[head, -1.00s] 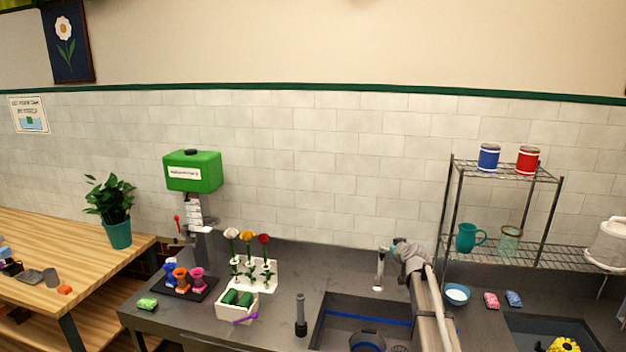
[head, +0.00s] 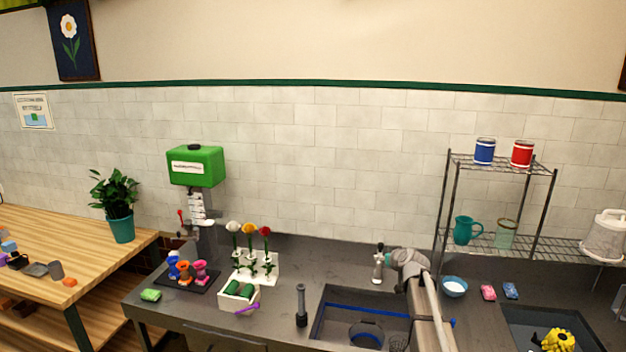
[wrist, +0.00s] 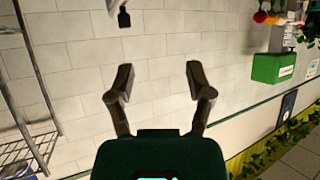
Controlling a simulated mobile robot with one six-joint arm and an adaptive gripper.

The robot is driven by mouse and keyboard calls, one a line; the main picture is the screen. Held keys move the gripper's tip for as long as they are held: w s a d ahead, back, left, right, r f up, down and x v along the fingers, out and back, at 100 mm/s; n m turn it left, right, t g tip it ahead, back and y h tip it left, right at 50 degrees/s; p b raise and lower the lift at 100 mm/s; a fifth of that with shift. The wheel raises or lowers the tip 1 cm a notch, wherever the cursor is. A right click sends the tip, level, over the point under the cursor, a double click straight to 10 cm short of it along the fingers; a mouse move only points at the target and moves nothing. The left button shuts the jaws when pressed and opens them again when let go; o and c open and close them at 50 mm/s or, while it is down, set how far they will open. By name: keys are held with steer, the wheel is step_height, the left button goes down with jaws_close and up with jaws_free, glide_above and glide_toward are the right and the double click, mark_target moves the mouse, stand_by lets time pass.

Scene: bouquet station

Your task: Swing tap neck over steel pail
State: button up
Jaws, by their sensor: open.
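The tap (head: 378,264) stands upright at the back edge of the sink, silver with a dark top. Its neck direction is hard to make out. A round grey pail (head: 366,334) sits in the sink basin, cut by the frame's bottom edge. My gripper is open and empty in the wrist view (wrist: 158,82), fingers apart with tiled wall behind them. The wrist view is upside down, and the tap (wrist: 118,6) seems to show at its top edge, apart from the fingers. In the head view my arm reaches in right of the tap, and the fingers cannot be made out.
A dark bottle-like thing (head: 301,306) stands left of the sink (head: 335,308). A flower rack (head: 268,268), a green dispenser (head: 195,167) and a white box (head: 239,297) stand farther left. A blue bowl (head: 454,287) and a wire shelf (head: 497,166) are to the right.

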steer(key=s+a+f+g+b, duration=0.3)
steer(key=s+a+f, duration=0.1)
steer(key=s+f, duration=0.4)
steer(key=s+a+f+g+b, duration=0.35)
steer(key=s+f, duration=0.25)
steer(key=s, duration=0.4)
steer(key=s+f+m+g+h+b, duration=0.1)
steer(key=s+f+g+b, duration=0.1)
steer(key=s, duration=0.8)
steer(key=s+f+m+g+h+b, duration=0.1)
steer(key=s+f+g+h+b, duration=0.1)
steer(key=s+f, duration=0.5)
steer(key=s+g+b, duration=0.1)
steer(key=s+b, duration=0.1)
steer(key=s, duration=0.1)
